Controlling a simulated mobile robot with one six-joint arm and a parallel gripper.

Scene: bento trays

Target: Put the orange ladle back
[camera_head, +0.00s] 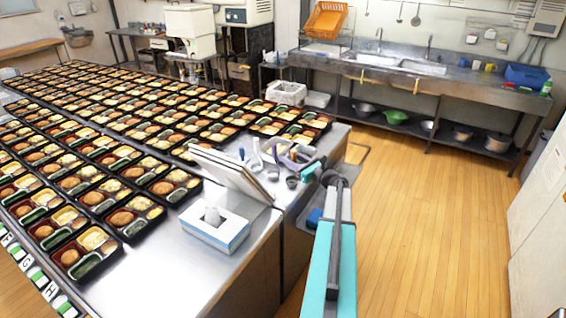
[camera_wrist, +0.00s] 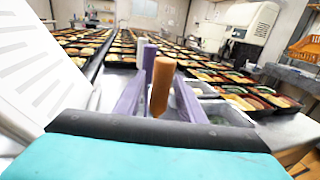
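My gripper (camera_wrist: 161,92) shows in the wrist view as two lavender fingers standing apart beyond a black and teal body. The orange ladle's brown-orange handle (camera_wrist: 160,84) stands nearly upright between the fingers. Whether a finger touches it is unclear, and its lower end and bowl are hidden. A purple handle (camera_wrist: 149,62) stands just behind it. In the head view my gripper (camera_head: 287,152) is over the right end of the steel counter (camera_head: 255,258), by a cluster of small cups and utensils. I cannot make out the orange ladle there.
A tilted white panel (camera_head: 228,172) stands left of my gripper and fills the wrist view's left side. A tissue box (camera_head: 215,228) is in front of it. Many filled bento trays (camera_head: 120,218) cover the counter leftward. Open wooden floor (camera_head: 420,220) lies right, before the sink bench.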

